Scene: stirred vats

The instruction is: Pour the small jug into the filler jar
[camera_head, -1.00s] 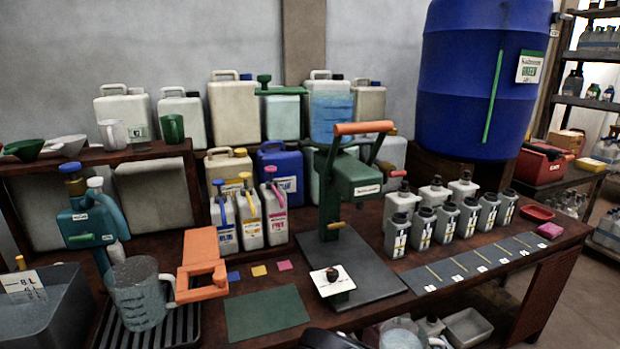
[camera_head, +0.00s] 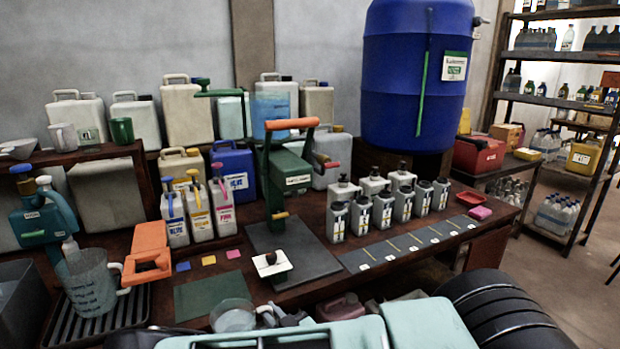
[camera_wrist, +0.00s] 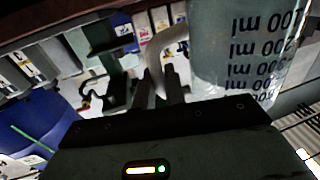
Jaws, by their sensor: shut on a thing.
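A small clear graduated jug (camera_head: 234,318) is at the bottom of the head view, in front of the bench, upright or nearly so. My gripper (camera_head: 290,319) is shut on its handle at the right. In the wrist view my gripper (camera_wrist: 160,92) has its fingers at the pale handle, and the jug's wall (camera_wrist: 245,50) shows dark ml marks upside down. Its contents are not clear.
A larger graduated jug (camera_head: 88,283) stands on the black drip tray (camera_head: 128,318) beside a teal dispenser (camera_head: 45,222). An orange stand (camera_head: 148,255), labelled jugs and several grey bottles crowd the bench. The green mat (camera_head: 208,298) is bare. A blue drum (camera_head: 405,90) stands behind.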

